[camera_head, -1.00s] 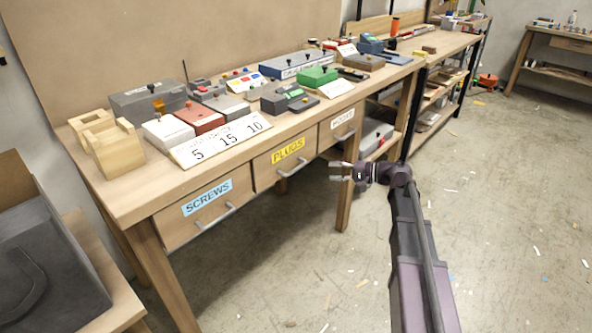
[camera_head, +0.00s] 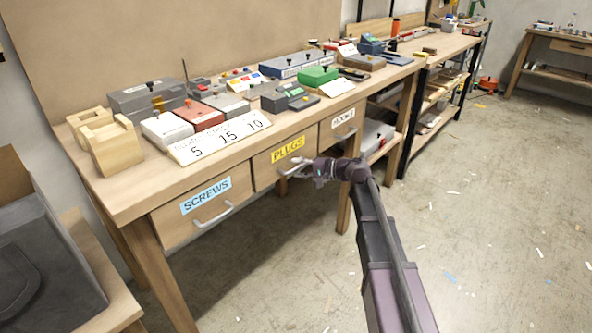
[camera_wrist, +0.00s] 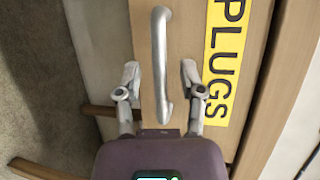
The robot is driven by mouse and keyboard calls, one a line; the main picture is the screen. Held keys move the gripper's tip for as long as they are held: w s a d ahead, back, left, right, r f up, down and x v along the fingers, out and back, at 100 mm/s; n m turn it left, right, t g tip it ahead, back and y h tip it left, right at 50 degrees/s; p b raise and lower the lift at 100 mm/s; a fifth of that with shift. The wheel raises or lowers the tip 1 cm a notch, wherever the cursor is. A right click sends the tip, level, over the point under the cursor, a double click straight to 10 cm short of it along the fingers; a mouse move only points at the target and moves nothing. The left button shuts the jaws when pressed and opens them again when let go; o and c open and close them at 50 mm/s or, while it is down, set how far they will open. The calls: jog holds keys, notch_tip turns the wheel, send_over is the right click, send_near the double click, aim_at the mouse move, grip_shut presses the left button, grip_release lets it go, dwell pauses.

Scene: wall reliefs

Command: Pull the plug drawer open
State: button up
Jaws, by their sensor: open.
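The plug drawer (camera_head: 264,174) is the middle drawer under the workbench, with a yellow PLUGS label (camera_head: 287,150). It looks shut. Its silver bar handle (camera_wrist: 160,62) runs up and down in the wrist view. My gripper (camera_wrist: 158,78) is open, with one finger on each side of the handle's lower part; I cannot tell whether either finger touches it. In the head view my gripper (camera_head: 298,170) is in front of the drawer and hides part of the handle.
The SCREWS drawer (camera_head: 172,226) is to the left and the HOOKS drawer (camera_head: 328,132) to the right, both shut. The bench top holds several boxes and a number card (camera_head: 222,139). A bench leg (camera_head: 344,195) stands behind my arm. The floor to the right is mostly clear.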

jog(key=shift+a, duration=0.3)
grip_shut()
jog(key=shift+s, duration=0.1)
